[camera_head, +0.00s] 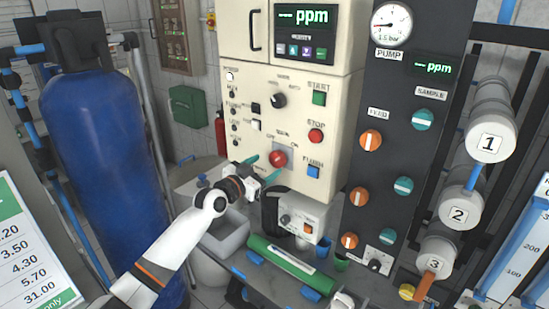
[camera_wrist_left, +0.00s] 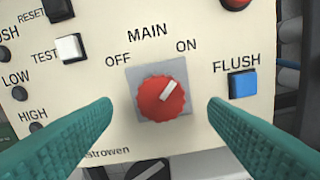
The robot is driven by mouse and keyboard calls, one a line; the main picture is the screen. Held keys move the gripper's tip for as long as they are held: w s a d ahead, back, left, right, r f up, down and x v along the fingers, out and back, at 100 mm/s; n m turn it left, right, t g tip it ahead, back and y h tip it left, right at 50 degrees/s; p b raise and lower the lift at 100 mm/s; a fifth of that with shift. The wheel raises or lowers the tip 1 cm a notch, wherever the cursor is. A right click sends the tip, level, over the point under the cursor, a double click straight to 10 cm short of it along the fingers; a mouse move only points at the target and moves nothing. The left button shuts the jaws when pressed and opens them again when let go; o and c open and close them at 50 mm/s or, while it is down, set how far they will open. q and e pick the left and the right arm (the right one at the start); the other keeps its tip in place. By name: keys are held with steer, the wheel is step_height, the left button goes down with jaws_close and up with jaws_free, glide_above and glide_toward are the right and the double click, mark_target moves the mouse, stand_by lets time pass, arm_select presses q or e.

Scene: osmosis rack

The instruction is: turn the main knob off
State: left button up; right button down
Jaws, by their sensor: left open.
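The main knob (camera_head: 278,158) is a round red knob on a grey square plate on the cream control panel (camera_head: 262,95). In the left wrist view the knob (camera_wrist_left: 163,99) sits under the word MAIN, between OFF at upper left and ON at upper right. Its white pointer is turned up and to the right, toward ON. My left gripper (camera_head: 261,168) is open in front of the panel. Its green fingers stand one on each side of the knob in the left wrist view (camera_wrist_left: 160,104), apart from it, with nothing between them. My right gripper is not seen.
A blue FLUSH button (camera_wrist_left: 243,85) is right of the knob, and a red STOP button (camera_head: 316,136) is above right. A white TEST button (camera_wrist_left: 71,47) is at upper left. Below the panel are a small grey box (camera_head: 301,219) and a green cylinder (camera_head: 290,262).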

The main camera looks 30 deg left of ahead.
mark_target(275, 160)
arm_select(q)
steer(key=w, duration=0.4)
steer(key=shift+w+d, duration=0.1)
steer(key=shift+d, duration=0.1)
steer(key=shift+w, duration=0.55)
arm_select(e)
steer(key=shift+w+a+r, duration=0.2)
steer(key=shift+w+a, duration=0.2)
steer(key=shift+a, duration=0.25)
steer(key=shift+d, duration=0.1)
arm_select(q)
steer(key=shift+c, duration=0.9)
steer(key=c, duration=0.8)
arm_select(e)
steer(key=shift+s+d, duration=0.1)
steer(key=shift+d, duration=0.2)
